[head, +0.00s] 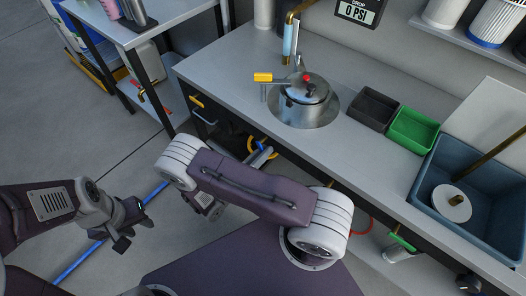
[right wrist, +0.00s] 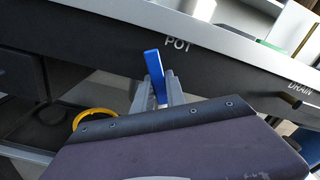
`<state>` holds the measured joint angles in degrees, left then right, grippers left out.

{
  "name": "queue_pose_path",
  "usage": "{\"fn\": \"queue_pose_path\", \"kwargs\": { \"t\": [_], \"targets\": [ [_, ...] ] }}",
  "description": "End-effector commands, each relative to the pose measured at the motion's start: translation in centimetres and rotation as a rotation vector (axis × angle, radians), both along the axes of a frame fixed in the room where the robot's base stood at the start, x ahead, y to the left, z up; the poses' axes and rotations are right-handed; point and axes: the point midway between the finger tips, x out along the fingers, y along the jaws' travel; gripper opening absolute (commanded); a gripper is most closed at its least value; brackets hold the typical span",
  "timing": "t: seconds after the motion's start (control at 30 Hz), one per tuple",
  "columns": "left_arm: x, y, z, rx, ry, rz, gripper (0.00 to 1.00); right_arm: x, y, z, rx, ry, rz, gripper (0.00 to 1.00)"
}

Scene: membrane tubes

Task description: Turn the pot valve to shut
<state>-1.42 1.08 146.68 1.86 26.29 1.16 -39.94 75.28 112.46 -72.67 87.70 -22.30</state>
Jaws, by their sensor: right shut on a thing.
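The pot valve's blue handle (right wrist: 153,66) stands below the POT label on the bench front in the right wrist view. It points up and tilts slightly left. My right gripper (right wrist: 157,90) is shut on it, one finger on each side. In the head view my right gripper (head: 260,156) is under the bench edge below the pot, and my arm hides part of it. The steel pot (head: 303,101) sits in a round recess in the bench. My left gripper (head: 128,226) is open and empty above the floor at the left.
A yellow ring (right wrist: 95,117) is left of the handle, and a DRAIN label (right wrist: 300,88) is to the right. A black bin (head: 374,108), a green bin (head: 413,130) and a blue sink (head: 430,190) line the bench. A cart (head: 152,36) stands at the back left.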

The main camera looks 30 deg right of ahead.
Motion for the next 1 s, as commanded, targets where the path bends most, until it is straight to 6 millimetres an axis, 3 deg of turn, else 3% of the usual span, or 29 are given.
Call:
{"fn": "queue_pose_path", "kwargs": {
  "t": [0.27,1.0],
  "targets": [
    [0.0,0.0,1.6,0.0,0.0,0.0,0.36,-0.4,-0.1,0.7,-0.059,0.142,0.001,0.0],
    [0.0,0.0,5.7,0.0,0.0,0.0,0.36,-1.6,-0.6,2.5,-0.312,0.756,0.001,0.0]
  ]
}}
